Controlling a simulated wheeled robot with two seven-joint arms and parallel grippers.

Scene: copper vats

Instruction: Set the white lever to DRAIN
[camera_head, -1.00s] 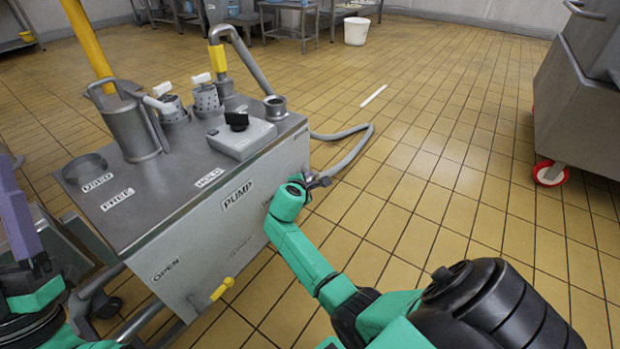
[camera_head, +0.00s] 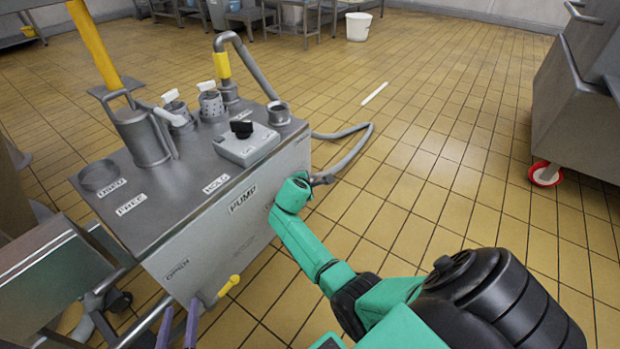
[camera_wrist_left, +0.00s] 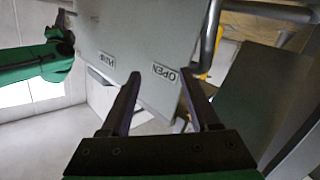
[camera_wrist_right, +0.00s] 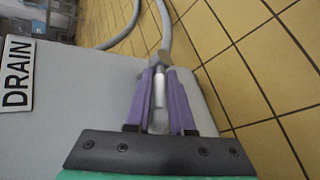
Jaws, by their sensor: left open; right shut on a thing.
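The white lever (camera_wrist_right: 159,92) stands between the purple fingers of my right gripper (camera_wrist_right: 160,85), which is shut on it. The DRAIN label (camera_wrist_right: 17,72) is to the left on the same grey panel. In the head view my right gripper (camera_head: 318,181) is at the right end of the pump cart (camera_head: 262,197); the lever is hidden there by my arm. My left gripper (camera_head: 178,326) is open and empty at the bottom of the head view, in front of the cart's lower front. In the left wrist view its fingers (camera_wrist_left: 161,82) point at the OPEN label (camera_wrist_left: 164,72).
A yellow-handled valve (camera_head: 229,285) juts from the cart's lower front. A grey hose (camera_head: 360,150) loops on the floor behind the cart. The cart top carries a black knob (camera_head: 241,129) and a metal jug (camera_head: 140,138). The tiled floor to the right is open.

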